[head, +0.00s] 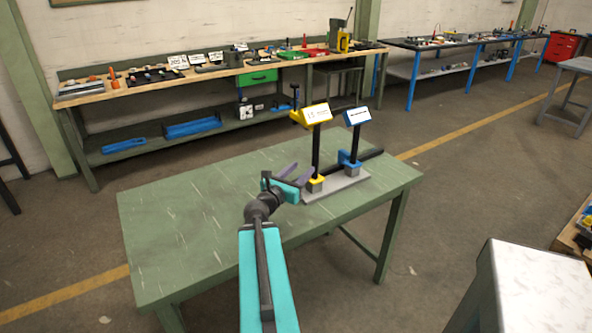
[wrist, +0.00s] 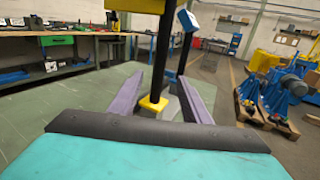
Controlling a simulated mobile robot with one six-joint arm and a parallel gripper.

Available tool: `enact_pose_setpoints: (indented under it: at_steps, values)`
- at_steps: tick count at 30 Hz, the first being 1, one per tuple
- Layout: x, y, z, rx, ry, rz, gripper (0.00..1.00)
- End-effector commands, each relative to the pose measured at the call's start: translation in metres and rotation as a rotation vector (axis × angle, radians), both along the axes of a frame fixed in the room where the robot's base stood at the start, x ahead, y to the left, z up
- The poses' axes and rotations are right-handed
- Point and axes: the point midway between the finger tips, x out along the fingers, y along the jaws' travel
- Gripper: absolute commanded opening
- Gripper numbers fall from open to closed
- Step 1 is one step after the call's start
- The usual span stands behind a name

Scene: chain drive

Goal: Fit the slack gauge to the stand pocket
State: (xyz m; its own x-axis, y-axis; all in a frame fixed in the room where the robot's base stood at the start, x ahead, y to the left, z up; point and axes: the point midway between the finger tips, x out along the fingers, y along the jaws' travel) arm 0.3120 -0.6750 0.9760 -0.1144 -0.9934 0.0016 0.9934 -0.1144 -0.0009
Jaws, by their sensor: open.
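A yellow-headed gauge (head: 316,114) with a black post and yellow foot stands upright at the near-left end of the grey stand (head: 338,187). A blue-headed gauge (head: 357,117) stands further right on the same stand. I cannot tell which one the task calls the slack gauge. My gripper (head: 298,173) is open just left of the yellow gauge's post, low near its foot. In the wrist view the yellow foot (wrist: 153,103) and black post show between my spread purple fingers (wrist: 163,98). I cannot tell whether a finger touches the post. The pocket under the foot is hidden.
The green table (head: 170,225) is bare on its left and front. A black bar (head: 370,154) sticks out near the blue gauge's foot. A workbench (head: 225,70) with tools stands behind, and a white-topped table (head: 540,285) is at the lower right.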

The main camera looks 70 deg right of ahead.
Motion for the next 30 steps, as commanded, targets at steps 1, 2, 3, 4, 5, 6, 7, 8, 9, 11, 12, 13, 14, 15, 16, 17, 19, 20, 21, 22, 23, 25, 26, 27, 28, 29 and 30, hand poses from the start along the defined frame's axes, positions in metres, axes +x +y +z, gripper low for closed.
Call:
enact_pose_setpoints:
  at_steps: [1,2,3,4,5,6,7,8,9,11,12,13,14,15,16,17,19,20,21,22,23,25,26,27,28,29,30]
  values:
    - [0.0,0.0,0.003,0.002,0.001,-0.001,0.43]
    - [0.001,0.0,0.003,0.002,0.0,-0.002,0.43]
    - [0.001,0.001,0.003,0.002,0.0,-0.002,0.43]
    - [0.001,0.001,0.003,0.002,0.001,-0.003,0.43]
    - [0.001,0.001,0.003,0.002,0.001,-0.003,0.43]
    - [0.001,0.002,0.003,0.003,0.001,-0.003,0.43]
    - [0.001,0.002,0.002,0.003,0.001,-0.004,0.43]
    - [0.001,0.002,0.002,0.004,0.001,-0.004,0.43]
    - [0.001,0.003,0.002,0.004,0.001,-0.004,0.43]
    - [0.002,0.004,0.002,0.004,0.001,-0.004,0.43]
    - [0.002,0.004,0.002,0.004,0.001,-0.005,0.43]
    - [0.002,0.004,0.002,0.004,0.002,-0.005,0.43]
    - [0.002,0.005,0.002,0.005,0.001,-0.005,0.43]
    - [0.002,0.005,0.002,0.005,0.001,-0.005,0.43]
    - [0.002,0.006,0.002,0.005,0.0,-0.006,0.43]
    - [0.002,0.006,0.002,0.005,0.0,-0.006,0.43]
    - [0.002,0.007,0.002,0.005,0.001,-0.007,0.43]
    - [0.002,0.007,0.002,0.005,0.002,-0.007,0.43]
    - [0.002,0.008,0.002,0.005,0.001,-0.007,0.43]
    - [0.002,0.008,0.002,0.005,0.001,-0.007,0.43]
    - [0.002,0.009,0.002,0.005,0.0,-0.007,0.43]
    - [0.003,0.01,0.002,0.005,0.001,-0.007,0.43]
    - [0.003,0.01,0.002,0.005,0.001,-0.007,0.43]
    - [0.003,0.011,0.002,0.005,0.001,-0.007,0.43]
    - [0.003,0.011,0.002,0.005,0.001,-0.006,0.43]
    - [0.003,0.012,0.002,0.005,0.001,-0.006,0.43]
    - [0.003,0.013,0.002,0.005,0.001,-0.006,0.43]
